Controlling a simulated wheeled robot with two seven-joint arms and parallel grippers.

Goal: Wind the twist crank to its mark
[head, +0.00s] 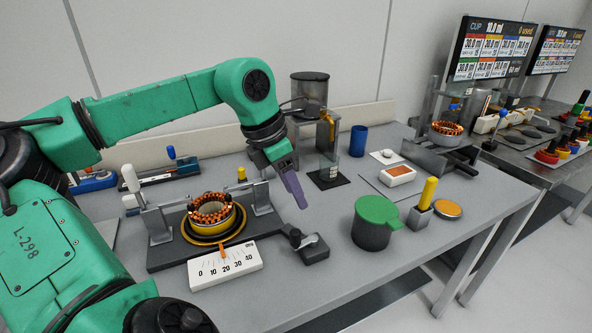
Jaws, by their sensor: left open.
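The twist crank (309,241) is a small grey lever on a dark block at the right end of a dark base plate. A white scale (226,265) with marks from 0 to 40 stands at the front of this fixture. Its orange pointer (222,251) is close to the 20 mark. An orange-and-black stator (211,209) sits in a yellow ring between two grey uprights. My left gripper (298,200) points down with purple fingers, open and empty, above and behind the crank, apart from it. My right gripper is not in view.
A green-lidded dark pot (373,223), a yellow-handled tool in a grey holder (421,213) and a blue cup (358,140) stand to the right.

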